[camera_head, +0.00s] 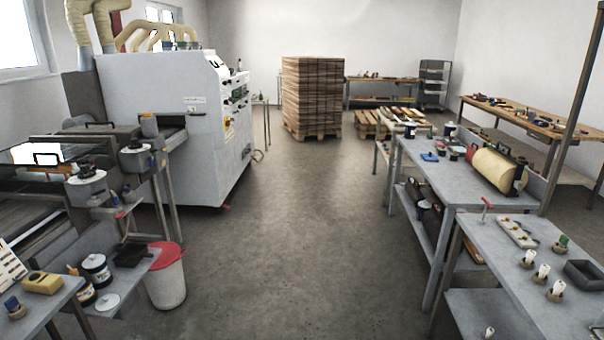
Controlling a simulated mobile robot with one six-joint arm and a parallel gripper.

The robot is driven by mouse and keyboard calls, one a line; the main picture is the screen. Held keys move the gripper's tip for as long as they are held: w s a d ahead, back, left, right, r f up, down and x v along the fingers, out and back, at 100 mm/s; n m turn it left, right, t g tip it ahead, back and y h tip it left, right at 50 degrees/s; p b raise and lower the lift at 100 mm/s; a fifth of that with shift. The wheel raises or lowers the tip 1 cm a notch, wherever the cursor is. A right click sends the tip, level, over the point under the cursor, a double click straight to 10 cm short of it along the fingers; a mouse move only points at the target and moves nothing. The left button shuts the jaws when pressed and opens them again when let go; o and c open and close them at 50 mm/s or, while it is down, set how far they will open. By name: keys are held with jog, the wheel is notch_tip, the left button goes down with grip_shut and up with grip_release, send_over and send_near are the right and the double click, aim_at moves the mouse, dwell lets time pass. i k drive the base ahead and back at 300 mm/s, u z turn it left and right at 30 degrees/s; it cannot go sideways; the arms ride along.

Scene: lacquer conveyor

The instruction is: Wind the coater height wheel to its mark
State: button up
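A large white machine (165,105) with ducts on top stands at the left. I cannot tell whether this is the coater height wheel, and no mark can be made out. A darker machine with a conveyor bed (60,150) stands in front of it at the left edge, with round white-topped parts (86,184) along its side. My gripper is not in view.
The grey floor (275,240) is clear down the middle. A white bin with a red lid (166,285) stands at left front. Grey benches (520,265) with tools and bottles line the right. A stack of boards (311,95) on a pallet stands at the back.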

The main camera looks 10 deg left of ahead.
aim_at(135, 145)
jog(key=u, duration=0.25)
jog(key=i, duration=0.75)
jog(key=u, duration=0.55)
jog(key=i, duration=0.75)
jog(key=u, duration=0.7)
jog(key=i, duration=0.55)
jog(key=u, duration=0.85)
jog(key=i, duration=0.7)
jog(key=u, duration=0.4)
